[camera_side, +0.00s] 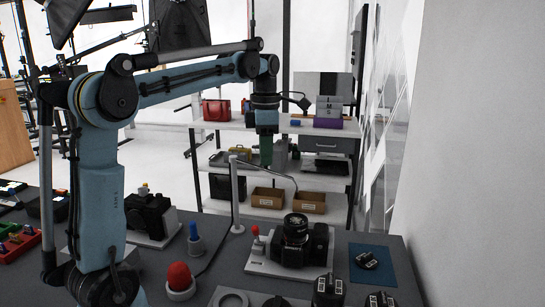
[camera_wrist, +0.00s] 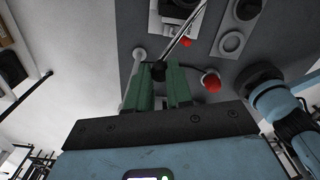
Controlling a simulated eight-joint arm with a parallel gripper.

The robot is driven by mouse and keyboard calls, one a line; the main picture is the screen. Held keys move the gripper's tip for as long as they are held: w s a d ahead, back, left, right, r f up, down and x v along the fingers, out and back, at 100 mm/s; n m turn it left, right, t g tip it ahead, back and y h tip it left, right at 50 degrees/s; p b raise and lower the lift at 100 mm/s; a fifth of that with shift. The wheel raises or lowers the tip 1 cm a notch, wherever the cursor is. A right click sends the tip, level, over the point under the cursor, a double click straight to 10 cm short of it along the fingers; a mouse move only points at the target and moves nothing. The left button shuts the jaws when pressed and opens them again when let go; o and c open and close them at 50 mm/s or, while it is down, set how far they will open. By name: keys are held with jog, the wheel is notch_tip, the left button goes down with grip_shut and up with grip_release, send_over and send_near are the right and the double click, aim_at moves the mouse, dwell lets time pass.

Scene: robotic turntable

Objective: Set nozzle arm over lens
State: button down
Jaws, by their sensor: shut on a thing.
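The nozzle arm is a thin grey rod (camera_side: 280,168) on an upright white post (camera_side: 238,197). It bends down to a tip above the black camera's lens (camera_side: 296,226) in the side view. The camera (camera_side: 316,246) sits on a white plate, lens up. My gripper (camera_side: 266,162) has green fingers and is at the rod, beside the post. In the wrist view, my gripper (camera_wrist: 160,90) is shut around a dark knob (camera_wrist: 158,72) at the rod's near end. There the rod (camera_wrist: 180,38) passes close to the lens (camera_wrist: 178,6); exact alignment over it is unclear.
A red dome (camera_side: 180,276) on a white base stands front left. A blue mat (camera_side: 372,265) lies right of the plate. Shelves with cardboard boxes (camera_side: 268,197) stand behind the table.

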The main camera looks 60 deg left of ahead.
jog(key=shift+w, duration=0.15)
jog(key=c, duration=1)
grip_release()
jog(key=shift+r, duration=0.15)
notch_tip(320, 180, up, 12)
